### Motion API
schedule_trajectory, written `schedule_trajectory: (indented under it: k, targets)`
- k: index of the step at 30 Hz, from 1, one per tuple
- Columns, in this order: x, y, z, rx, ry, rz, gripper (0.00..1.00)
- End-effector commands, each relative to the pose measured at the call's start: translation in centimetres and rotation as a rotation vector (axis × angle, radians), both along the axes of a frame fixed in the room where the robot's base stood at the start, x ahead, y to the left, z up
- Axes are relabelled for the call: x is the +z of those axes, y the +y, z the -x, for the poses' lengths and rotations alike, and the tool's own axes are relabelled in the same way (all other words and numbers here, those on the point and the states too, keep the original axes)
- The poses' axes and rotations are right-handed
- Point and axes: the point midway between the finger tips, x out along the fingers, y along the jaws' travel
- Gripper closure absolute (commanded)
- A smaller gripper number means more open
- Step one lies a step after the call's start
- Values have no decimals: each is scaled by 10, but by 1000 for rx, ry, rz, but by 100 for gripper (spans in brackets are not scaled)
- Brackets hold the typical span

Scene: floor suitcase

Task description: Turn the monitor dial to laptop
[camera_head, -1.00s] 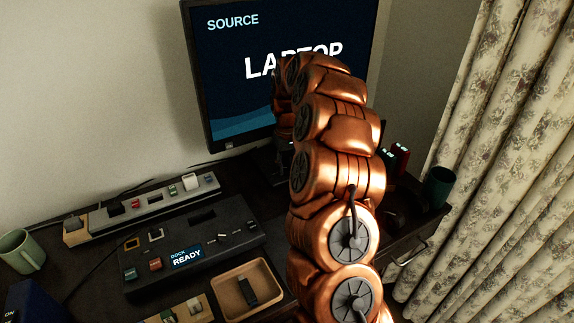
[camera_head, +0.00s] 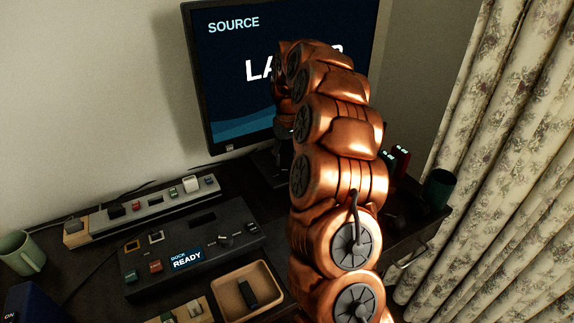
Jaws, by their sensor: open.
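The monitor (camera_head: 222,65) stands at the back. Its screen reads SOURCE, with a large word below partly covered by my arm; "LA" shows, and the full word reads LAPTOP in the earlier frame. The black dock panel (camera_head: 200,219) lies on the desk in front, with a display (camera_head: 187,258) reading DOCK READY. Small light controls (camera_head: 224,240) sit right of that display; I cannot tell whether one is the monitor dial. My gripper (camera_head: 284,152) shows only as a dark part below the arm's far end, before the monitor's lower edge. Its fingertips and any contact are hidden.
A power strip (camera_head: 150,208) with plugs lies behind the dock. A wooden tray (camera_head: 222,309) holds a dark small object (camera_head: 248,294). A green mug (camera_head: 20,252) stands at left, a dark green cup (camera_head: 438,188) at right. Curtains (camera_head: 510,170) hang at right.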

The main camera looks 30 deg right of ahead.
Motion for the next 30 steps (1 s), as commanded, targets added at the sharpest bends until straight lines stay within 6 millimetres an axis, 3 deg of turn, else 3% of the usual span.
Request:
schedule_trajectory:
  k: [6, 12, 18, 30]
  targets:
    - [43, -2, 0, -2, -4, 2, 42]
    - [65, -2, 0, -1, 0, 0, 42]
    - [74, -2, 0, 0, -3, 0, 42]
    - [74, -2, 0, -1, -1, 0, 42]
